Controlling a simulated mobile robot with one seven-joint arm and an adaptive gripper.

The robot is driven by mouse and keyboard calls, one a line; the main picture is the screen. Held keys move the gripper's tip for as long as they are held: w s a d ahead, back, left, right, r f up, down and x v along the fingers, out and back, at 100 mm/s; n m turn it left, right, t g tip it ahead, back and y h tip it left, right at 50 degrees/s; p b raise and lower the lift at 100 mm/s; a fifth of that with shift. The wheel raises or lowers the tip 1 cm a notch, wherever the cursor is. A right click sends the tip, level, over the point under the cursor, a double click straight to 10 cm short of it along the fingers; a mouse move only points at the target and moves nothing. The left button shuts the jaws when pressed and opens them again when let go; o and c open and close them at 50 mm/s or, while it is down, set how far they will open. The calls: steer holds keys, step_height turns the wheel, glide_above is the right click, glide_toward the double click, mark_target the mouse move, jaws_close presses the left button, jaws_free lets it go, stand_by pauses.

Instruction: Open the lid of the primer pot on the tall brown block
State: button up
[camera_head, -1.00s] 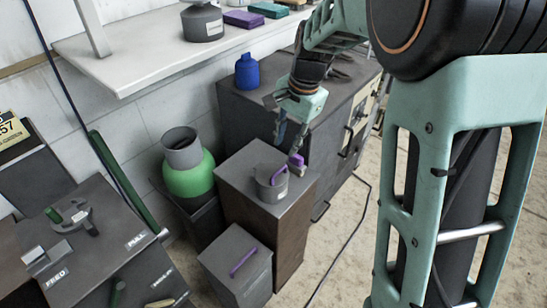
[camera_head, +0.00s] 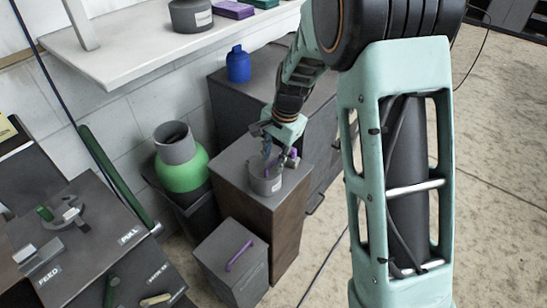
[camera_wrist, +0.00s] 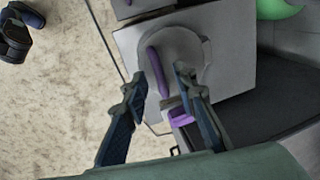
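The primer pot (camera_head: 264,183) is a grey cylinder on the grey top of the tall brown block (camera_head: 284,225). In the wrist view the pot (camera_wrist: 190,50) shows from above, with a purple bar handle (camera_wrist: 157,70) on its round lid, which looks closed. My gripper (camera_head: 268,156) is just above the pot in the head view and hides most of the handle there. In the wrist view my gripper (camera_wrist: 160,80) is open, its two fingertips on either side of the handle's near end, with gaps visible. I cannot tell how far above the handle they are.
A small purple-topped part (camera_head: 292,157) sits at the block's edge beside the pot. A lower grey box (camera_head: 225,268) with a purple bar stands in front. A green and grey vessel (camera_head: 182,165) is left, a dark cabinet (camera_head: 228,105) with a blue bottle (camera_head: 238,64) behind.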

steer(key=shift+c, duration=0.3)
jaws_close()
steer(key=shift+r, duration=0.15)
